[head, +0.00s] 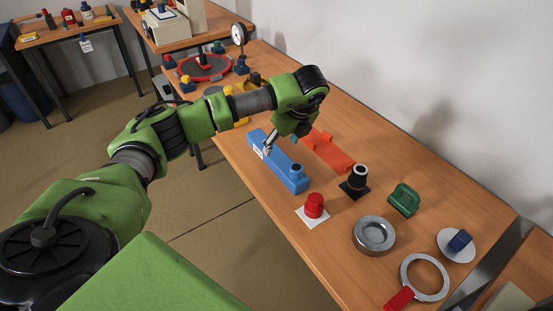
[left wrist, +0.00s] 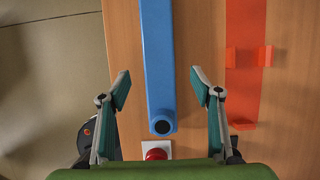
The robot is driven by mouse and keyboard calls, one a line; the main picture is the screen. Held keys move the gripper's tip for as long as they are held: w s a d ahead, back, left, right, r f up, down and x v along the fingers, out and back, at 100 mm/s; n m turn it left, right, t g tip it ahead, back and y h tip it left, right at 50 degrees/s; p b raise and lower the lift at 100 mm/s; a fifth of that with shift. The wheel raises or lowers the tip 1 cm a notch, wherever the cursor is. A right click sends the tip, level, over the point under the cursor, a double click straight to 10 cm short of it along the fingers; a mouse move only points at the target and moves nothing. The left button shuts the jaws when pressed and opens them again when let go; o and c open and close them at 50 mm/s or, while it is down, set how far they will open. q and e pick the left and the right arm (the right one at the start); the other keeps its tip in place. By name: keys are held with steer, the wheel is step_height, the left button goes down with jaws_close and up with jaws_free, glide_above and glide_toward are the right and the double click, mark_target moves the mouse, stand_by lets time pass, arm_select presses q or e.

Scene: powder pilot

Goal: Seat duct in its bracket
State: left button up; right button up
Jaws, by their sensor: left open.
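The blue duct (head: 288,175) is a long bar with a round dark-mouthed port at its near end. It lies on the wooden table and also shows in the left wrist view (left wrist: 158,60). An orange bracket (head: 335,155) with a flat strip and upright tabs lies beside it on the right; it is apart from the duct in the left wrist view (left wrist: 245,90). My left gripper (head: 269,147) is open above the duct. In the left wrist view its fingers (left wrist: 161,86) are spread to either side of the duct, with nothing between them held. My right gripper is not in view.
Near the duct stand a red knob on a white plate (head: 314,207), a black cylinder (head: 358,179), a green block (head: 403,199) and a metal ring (head: 374,234). A red round tray (head: 205,68) stands farther back. The table's left edge runs close to the duct.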

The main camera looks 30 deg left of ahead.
mark_target(277, 155)
arm_select(q)
steer(key=x, duration=0.3)
steer(key=p+x, duration=0.1)
steer(key=x, duration=0.4)
steer(key=shift+s+d+p, duration=0.1)
steer(key=shift+s+p, duration=0.05)
steer(key=shift+p, duration=0.25)
steer(key=shift+f, duration=0.35)
steer(key=shift+r, duration=0.1)
steer(key=c, duration=1.4)
